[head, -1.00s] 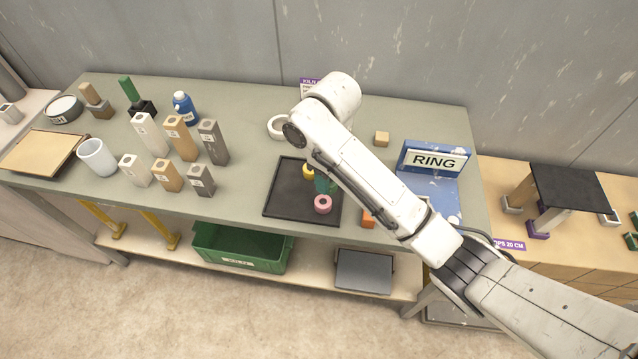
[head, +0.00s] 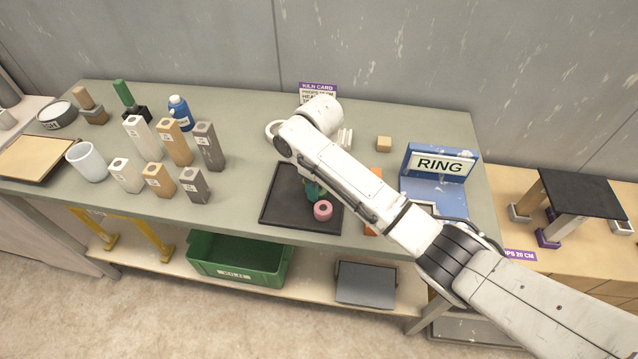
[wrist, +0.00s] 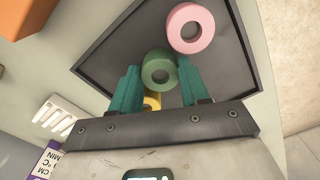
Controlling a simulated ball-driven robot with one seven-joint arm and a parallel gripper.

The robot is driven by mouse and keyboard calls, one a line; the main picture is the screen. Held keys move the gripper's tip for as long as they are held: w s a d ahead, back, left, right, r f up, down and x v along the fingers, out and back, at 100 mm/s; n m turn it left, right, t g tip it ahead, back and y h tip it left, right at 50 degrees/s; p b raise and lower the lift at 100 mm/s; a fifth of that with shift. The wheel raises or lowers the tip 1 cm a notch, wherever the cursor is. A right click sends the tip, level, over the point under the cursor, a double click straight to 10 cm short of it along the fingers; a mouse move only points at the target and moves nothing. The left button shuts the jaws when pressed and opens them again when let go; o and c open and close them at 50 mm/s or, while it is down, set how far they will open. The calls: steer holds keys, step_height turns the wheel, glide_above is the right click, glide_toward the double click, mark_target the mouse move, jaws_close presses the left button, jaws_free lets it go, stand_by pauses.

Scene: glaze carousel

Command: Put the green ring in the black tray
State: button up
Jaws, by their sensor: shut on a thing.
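The green ring (wrist: 158,70) is between the two teal fingers of my gripper (wrist: 157,76) in the wrist view, and the gripper is shut on it. In the head view the teal fingers (head: 314,190) are over the black tray (head: 277,207), and my arm mostly hides the ring. The tray also fills much of the wrist view (wrist: 228,75). A pink ring (head: 323,210) lies in the tray near its front right corner. A yellow thing (wrist: 151,101) shows partly behind the fingers. I cannot tell whether the green ring touches the tray floor.
A blue stand labelled RING (head: 436,180) and an orange block (head: 372,222) are right of the tray. Several upright blocks (head: 172,142) stand to the left. A white slotted piece (wrist: 62,115) lies behind the tray. The tray's left part is clear.

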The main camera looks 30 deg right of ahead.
steer(key=shift+f, duration=0.2)
steer(key=o, duration=1.1)
steer(key=shift+c, duration=0.2)
step_height(320, 180, up, 12)
steer(key=p, duration=0.2)
steer(key=shift+r, duration=0.2)
